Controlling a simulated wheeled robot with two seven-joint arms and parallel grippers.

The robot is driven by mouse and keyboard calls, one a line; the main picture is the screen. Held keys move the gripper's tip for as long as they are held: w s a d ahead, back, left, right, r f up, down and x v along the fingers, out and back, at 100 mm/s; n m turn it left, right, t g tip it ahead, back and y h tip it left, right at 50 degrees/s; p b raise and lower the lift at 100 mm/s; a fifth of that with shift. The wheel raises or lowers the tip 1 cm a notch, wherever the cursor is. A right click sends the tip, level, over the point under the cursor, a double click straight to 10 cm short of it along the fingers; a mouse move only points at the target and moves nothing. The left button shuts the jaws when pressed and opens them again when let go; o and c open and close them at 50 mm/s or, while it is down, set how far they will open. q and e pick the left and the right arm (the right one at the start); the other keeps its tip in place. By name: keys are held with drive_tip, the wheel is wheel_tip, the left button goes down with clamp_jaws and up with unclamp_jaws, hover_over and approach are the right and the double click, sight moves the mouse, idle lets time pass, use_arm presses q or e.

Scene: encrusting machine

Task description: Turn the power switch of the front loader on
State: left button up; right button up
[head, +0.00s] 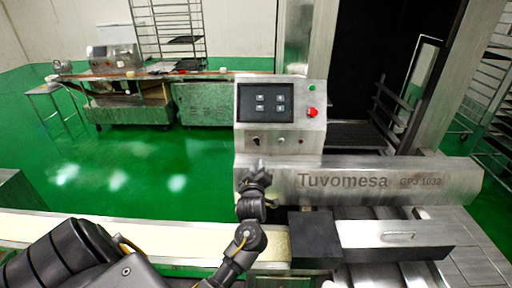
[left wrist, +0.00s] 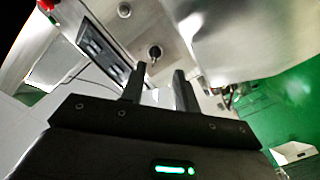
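The grey metal control panel (head: 280,113) of the Tuvomesa machine shows in the middle of the head view. A small dark rotary switch (head: 256,140) sits on its lower left; in the left wrist view a dark switch (left wrist: 155,52) shows just beyond the fingertips. My left gripper (head: 258,170) is below the panel, pointing up towards it. In the left wrist view its two dark fingers (left wrist: 160,78) are apart with nothing between them, and do not appear to touch the switch. Which way the switch is turned is too small to tell. My right gripper is not in view.
The panel also carries a dark screen (head: 265,103), a red button (head: 312,113) and a green button (head: 311,87). The machine body (head: 370,182) and a pale conveyor belt (head: 150,236) lie below. Green floor is open at left.

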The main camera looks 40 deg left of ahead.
sight(256, 143)
use_arm(q)
drive_tip(key=shift+n+y, duration=0.4)
drive_tip(key=shift+n, duration=0.1)
drive_tip(key=p+x, duration=0.1)
drive_tip(key=x, duration=0.2)
drive_tip(key=r+p+x, duration=0.1)
drive_tip(key=x, duration=0.3)
drive_tip(key=p+x, duration=0.1)
drive_tip(key=x, duration=0.3)
drive_tip(key=shift+s+a+r, duration=0.2)
drive_tip(key=shift+s+r, duration=0.05)
drive_tip(key=shift+r, duration=0.15)
drive_tip(key=shift+w+a+f, duration=0.1)
drive_tip(key=shift+w+a, duration=0.15)
drive_tip(key=shift+w, duration=0.1)
clamp_jaws()
